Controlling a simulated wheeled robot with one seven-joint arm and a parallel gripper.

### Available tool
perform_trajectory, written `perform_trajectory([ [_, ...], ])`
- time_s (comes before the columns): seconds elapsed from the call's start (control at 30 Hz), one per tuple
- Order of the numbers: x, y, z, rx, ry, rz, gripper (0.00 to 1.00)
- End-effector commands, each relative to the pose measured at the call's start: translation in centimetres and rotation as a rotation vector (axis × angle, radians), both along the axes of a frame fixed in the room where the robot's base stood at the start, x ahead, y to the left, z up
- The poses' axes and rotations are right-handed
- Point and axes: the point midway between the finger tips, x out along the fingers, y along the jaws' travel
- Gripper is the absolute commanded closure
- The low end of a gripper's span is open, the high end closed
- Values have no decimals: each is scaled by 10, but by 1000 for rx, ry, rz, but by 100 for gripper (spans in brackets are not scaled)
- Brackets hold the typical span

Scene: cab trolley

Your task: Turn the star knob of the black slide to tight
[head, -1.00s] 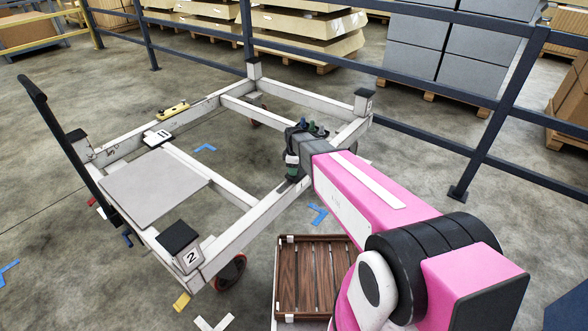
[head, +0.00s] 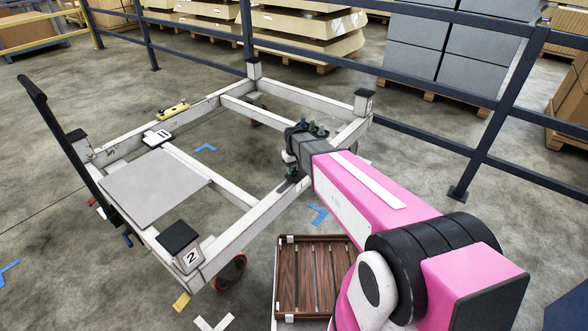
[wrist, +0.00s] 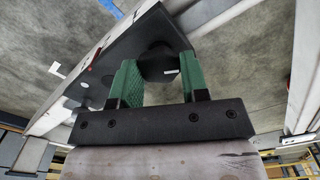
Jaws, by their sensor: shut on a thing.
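The star knob (wrist: 156,64) is a dark round knob with a small pale mark. In the wrist view it sits between the two green fingers of my gripper (wrist: 159,77), which is shut on it. The black slide (wrist: 118,47) is the dark plate behind the knob in the wrist view. The knob's lobes cannot be made out. In the head view my gripper (head: 292,165) is at the near right rail of the white trolley frame (head: 245,225), and my arm and wrist hide the knob.
A grey panel (head: 152,184) lies on the trolley frame's left part, by a black push handle (head: 62,135). A crate with brown slats (head: 312,275) stands on the floor beside my arm. A dark blue railing (head: 440,85) runs behind the trolley.

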Motion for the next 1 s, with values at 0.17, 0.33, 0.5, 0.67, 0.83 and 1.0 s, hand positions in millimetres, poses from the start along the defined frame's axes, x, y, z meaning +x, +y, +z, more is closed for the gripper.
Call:
perform_trajectory([
  [0.17, 0, 0, 0, 0, -1, -166, 82],
  [0.33, 0, 0, 1, 0, -1, -327, 82],
  [0.5, 0, 0, 1, 0, -1, -489, 82],
  [0.67, 0, 0, 1, 0, -1, -640, 82],
  [0.83, 0, 0, 1, 0, -1, -790, 82],
  [1.0, 0, 0, 1, 0, -1, -916, 82],
])
